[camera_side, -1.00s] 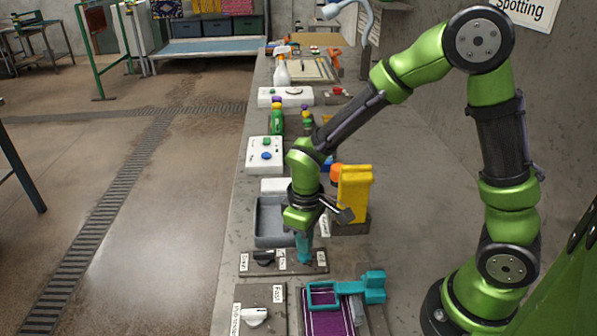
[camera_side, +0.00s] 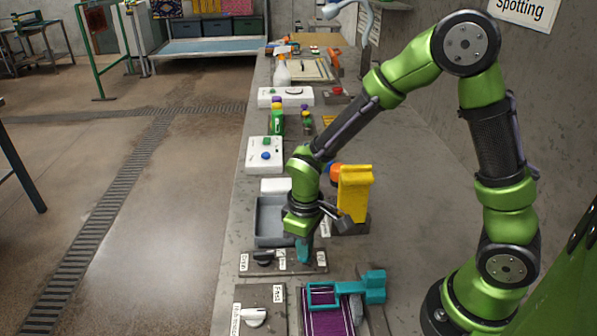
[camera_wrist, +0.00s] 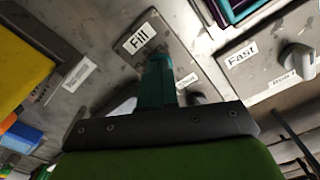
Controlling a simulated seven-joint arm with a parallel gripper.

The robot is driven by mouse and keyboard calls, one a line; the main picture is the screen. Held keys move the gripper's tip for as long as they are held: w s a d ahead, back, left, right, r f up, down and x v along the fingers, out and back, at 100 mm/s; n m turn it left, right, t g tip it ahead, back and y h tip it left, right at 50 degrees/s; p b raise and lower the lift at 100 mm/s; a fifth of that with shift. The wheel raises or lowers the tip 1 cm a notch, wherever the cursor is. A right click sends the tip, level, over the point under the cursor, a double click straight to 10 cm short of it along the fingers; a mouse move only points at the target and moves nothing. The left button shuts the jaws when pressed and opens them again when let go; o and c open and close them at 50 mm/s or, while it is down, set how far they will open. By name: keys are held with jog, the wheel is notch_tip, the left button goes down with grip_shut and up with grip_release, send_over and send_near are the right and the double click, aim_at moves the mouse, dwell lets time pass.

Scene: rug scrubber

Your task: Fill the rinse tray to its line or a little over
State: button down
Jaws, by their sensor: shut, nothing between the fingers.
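The rinse tray (camera_side: 262,228) is a grey open tray on the bench, partly hidden behind my gripper in the side view. I cannot make out its line or the water level. In front of it lies a grey panel (camera_side: 290,268) with a black knob (camera_side: 264,257) at its left part, near the "Drain" label. The "Fill" label (camera_wrist: 139,38) shows clearly in the wrist view. My gripper (camera_side: 304,258) is shut and empty, its teal fingers (camera_wrist: 157,70) low over the panel's right part, right of the knob. I cannot tell whether they touch the panel.
A second panel with a white knob (camera_side: 254,316) and a "Fast" label is nearer the camera. A teal frame (camera_side: 372,287) over purple cloth (camera_side: 328,322) lies right of it. Bench farther right is clear.

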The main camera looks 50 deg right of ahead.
jog(key=shift+s+f, duration=0.1)
jog(key=shift+f, duration=0.35)
dwell(4.5)
jog(key=shift+r, duration=3.6)
jog(key=shift+s+f+m, duration=0.2)
jog(key=shift+m, duration=0.1)
jog(key=s+d+r+m+t+y, duration=0.1)
jog(key=s+d+r+m+t, duration=0.1)
jog(key=r, duration=0.6)
jog(key=s+d+r+m+t+y, duration=0.1)
jog(key=s+d+r+m+t, duration=0.1)
jog(key=s+r+m+t, duration=0.2)
jog(key=shift+s+d+r+t, duration=0.3)
jog(key=shift+s+r+t, duration=0.3)
jog(key=shift+s+r, duration=1.15)
jog(key=shift+w+r, duration=0.1)
jog(key=shift+w, duration=0.05)
